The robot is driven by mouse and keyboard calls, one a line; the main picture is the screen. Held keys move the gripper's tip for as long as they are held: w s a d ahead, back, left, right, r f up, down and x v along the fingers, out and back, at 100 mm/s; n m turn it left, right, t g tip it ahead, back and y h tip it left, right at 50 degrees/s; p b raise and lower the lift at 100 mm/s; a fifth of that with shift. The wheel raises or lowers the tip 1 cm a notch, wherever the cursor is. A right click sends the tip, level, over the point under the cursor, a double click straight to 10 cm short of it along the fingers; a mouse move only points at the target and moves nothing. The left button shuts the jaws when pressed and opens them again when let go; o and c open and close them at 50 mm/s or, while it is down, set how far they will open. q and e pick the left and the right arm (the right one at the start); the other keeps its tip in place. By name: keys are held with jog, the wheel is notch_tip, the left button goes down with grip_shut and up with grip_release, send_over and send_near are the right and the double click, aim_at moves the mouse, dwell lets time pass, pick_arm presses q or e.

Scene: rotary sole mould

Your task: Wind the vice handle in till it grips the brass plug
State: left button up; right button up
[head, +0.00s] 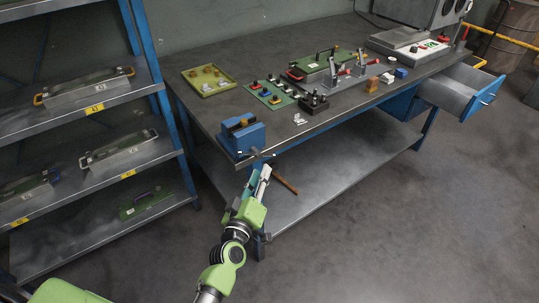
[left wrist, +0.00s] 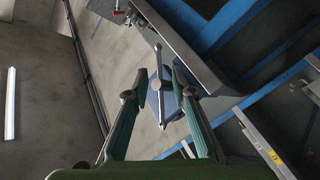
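The blue vice (head: 243,137) stands at the near left corner of the workbench, and its handle (head: 256,153) is on the side facing me. A small yellow piece, seemingly the brass plug (head: 243,122), shows at the top of the vice; its contact with the jaws is too small to tell. My left gripper (head: 260,173) is just below the handle in the head view. In the left wrist view the gripper (left wrist: 158,76) is open, and the metal handle bar (left wrist: 157,62) lies between and beyond its fingers, with no clear contact. My right gripper is in neither view.
The workbench (head: 222,105) carries a yellow tray (head: 208,80), a green block board (head: 270,95) and toggle clamps (head: 335,78). A drawer (head: 459,90) stands open at right. A brown stick (head: 285,184) shows by the lower shelf (head: 325,170). A shelf rack (head: 90,100) stands at left.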

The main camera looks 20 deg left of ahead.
aim_at(269, 155)
pick_arm(q)
jog(key=w, duration=0.9)
jog(key=shift+w, duration=0.1)
grip_shut()
